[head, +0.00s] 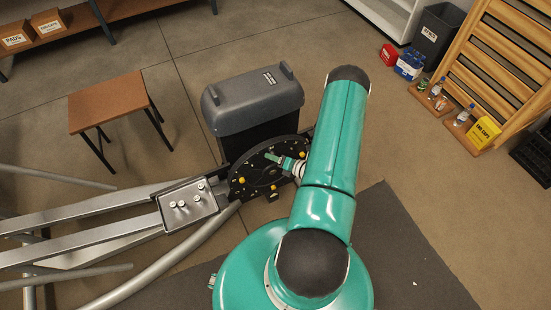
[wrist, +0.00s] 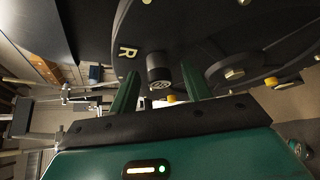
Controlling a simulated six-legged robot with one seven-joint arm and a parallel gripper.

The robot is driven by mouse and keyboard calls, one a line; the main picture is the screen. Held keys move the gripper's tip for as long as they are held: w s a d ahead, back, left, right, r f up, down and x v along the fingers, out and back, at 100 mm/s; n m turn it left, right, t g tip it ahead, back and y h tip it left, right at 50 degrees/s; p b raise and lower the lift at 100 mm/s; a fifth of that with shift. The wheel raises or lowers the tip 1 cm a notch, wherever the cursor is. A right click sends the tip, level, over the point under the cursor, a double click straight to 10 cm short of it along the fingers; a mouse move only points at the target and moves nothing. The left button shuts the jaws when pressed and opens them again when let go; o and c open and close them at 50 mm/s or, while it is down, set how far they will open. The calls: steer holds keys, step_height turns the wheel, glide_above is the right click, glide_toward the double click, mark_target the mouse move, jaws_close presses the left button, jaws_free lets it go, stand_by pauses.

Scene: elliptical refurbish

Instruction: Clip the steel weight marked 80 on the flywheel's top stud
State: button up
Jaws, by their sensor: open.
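The flywheel (head: 240,187) is a black disc standing upright beside my arm in the head view. It has yellow knobs and pale marks on its face. It fills the upper part of the wrist view (wrist: 205,30), with a pale letter R on it. My gripper (head: 273,157) is in front of the disc's face. In the wrist view its two green fingers (wrist: 160,72) are apart. A short dark cylinder (wrist: 159,68) shows between the fingers, its end face bearing a small mark I cannot read surely. I cannot tell whether the fingers touch it.
A metal plate (head: 166,209) with several small silver cylinders (head: 181,204) sits on the frame left of the flywheel. A grey-lidded bin (head: 255,95) stands close behind the flywheel. A brown stool (head: 107,101) is at back left.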

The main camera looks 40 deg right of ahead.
steer(key=v, duration=1.3)
steer(key=shift+s+r, duration=0.2)
steer(key=shift+s, duration=0.1)
